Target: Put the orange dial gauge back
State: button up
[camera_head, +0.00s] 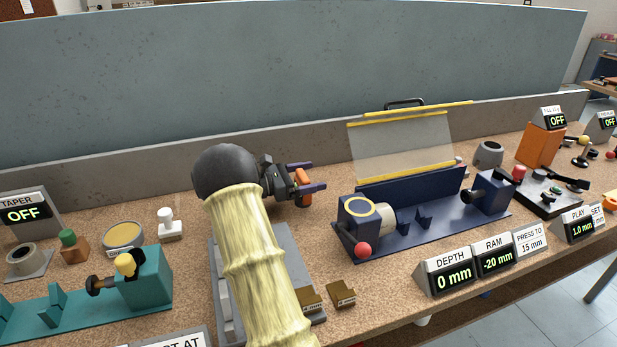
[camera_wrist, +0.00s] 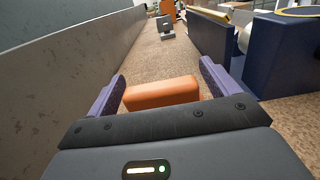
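My gripper (camera_head: 305,179) is over the back of the bench, left of the blue press fixture. Its purple fingers stand on either side of an orange block-shaped piece, which I take for the orange dial gauge (camera_head: 302,175). In the wrist view the orange piece (camera_wrist: 161,92) spans the space between the two fingertips (camera_wrist: 160,88), with no clear gap on either side. No dial face shows. Part of it is hidden by the gripper. My arm covers much of the grey fixture (camera_head: 285,245) below.
The blue fixture (camera_head: 430,228) with a raised clear guard (camera_head: 402,148) stands to the right. A grey back wall (camera_head: 110,172) runs behind. A teal fixture (camera_head: 150,280) and a white stamp-like piece (camera_head: 170,226) are left. An orange box (camera_head: 538,147) stands far right.

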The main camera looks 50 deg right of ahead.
jog(key=shift+r, duration=0.1)
jog(key=v, duration=0.7)
jog(key=shift+w+a, duration=0.1)
jog(key=shift+a, duration=0.15)
